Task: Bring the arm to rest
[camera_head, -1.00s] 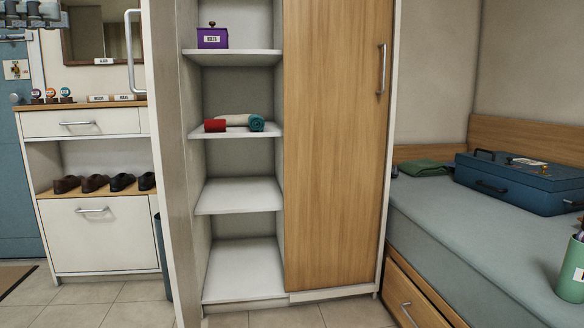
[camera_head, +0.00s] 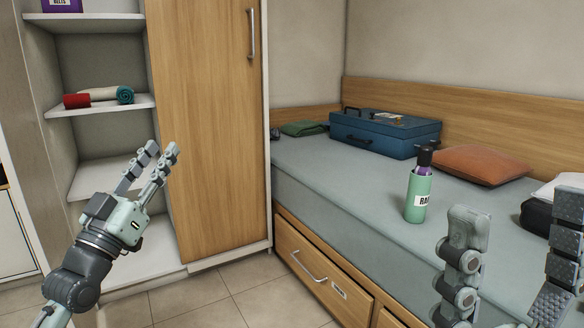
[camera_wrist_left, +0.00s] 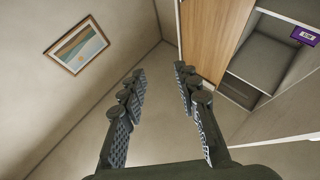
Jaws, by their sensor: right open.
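My left gripper (camera_head: 160,149) is raised in front of the open shelves in the head view. In the left wrist view its two fingers (camera_wrist_left: 159,72) stand apart with nothing between them. My right gripper (camera_head: 517,215) shows at the lower right of the head view, in front of the bed. Its fingers are wide apart, and I see nothing held between them. The rest of the right arm is mostly out of view.
The wardrobe (camera_head: 207,120) has open shelves holding rolled cloths (camera_head: 100,96). On the bed (camera_head: 340,185) are a blue case (camera_head: 385,135), a green labelled container (camera_head: 417,195), an orange cushion (camera_head: 483,164) and a folded green cloth (camera_head: 303,128). Bed drawers (camera_head: 312,270) are shut. Floor shows below.

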